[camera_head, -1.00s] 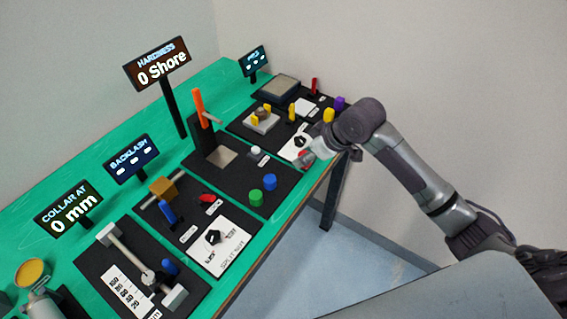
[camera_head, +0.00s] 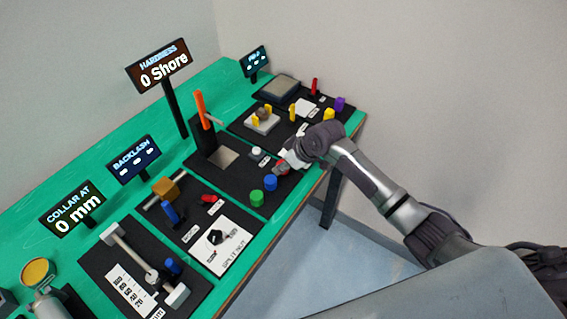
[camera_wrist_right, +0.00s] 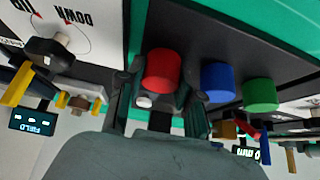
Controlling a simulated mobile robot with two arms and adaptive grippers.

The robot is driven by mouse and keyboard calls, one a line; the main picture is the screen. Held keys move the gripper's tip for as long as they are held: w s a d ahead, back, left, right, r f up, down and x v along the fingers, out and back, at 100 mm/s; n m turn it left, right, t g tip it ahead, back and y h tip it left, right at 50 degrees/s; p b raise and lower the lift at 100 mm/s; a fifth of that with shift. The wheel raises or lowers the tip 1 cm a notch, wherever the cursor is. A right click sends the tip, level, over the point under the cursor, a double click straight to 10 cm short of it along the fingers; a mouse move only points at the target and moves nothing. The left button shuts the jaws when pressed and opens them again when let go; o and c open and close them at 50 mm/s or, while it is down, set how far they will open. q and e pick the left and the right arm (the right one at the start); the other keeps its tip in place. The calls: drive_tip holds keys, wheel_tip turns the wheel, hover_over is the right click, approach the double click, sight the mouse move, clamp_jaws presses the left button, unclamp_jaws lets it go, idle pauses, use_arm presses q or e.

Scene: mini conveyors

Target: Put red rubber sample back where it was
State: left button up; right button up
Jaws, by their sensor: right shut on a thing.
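The red rubber sample (camera_wrist_right: 162,72) is a short red cylinder between the two fingers of my right gripper (camera_wrist_right: 160,90) in the wrist view. My left gripper is not in view.
The orange lever (camera_head: 201,109) and the hardness display (camera_head: 160,67), reading 0 Shore, stand behind. A white button (camera_head: 256,153) is near the gripper. The split nut board (camera_head: 222,245) lies to the left. Free floor is in front of the table.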

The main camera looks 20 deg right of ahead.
drive_tip(key=shift+f, duration=0.1)
drive_tip(key=o, duration=0.9)
drive_tip(key=shift+c, duration=0.2)
drive_tip(key=shift+r, duration=0.2)
drive_tip(key=v, duration=1.2)
drive_tip(key=shift+b, duration=0.3)
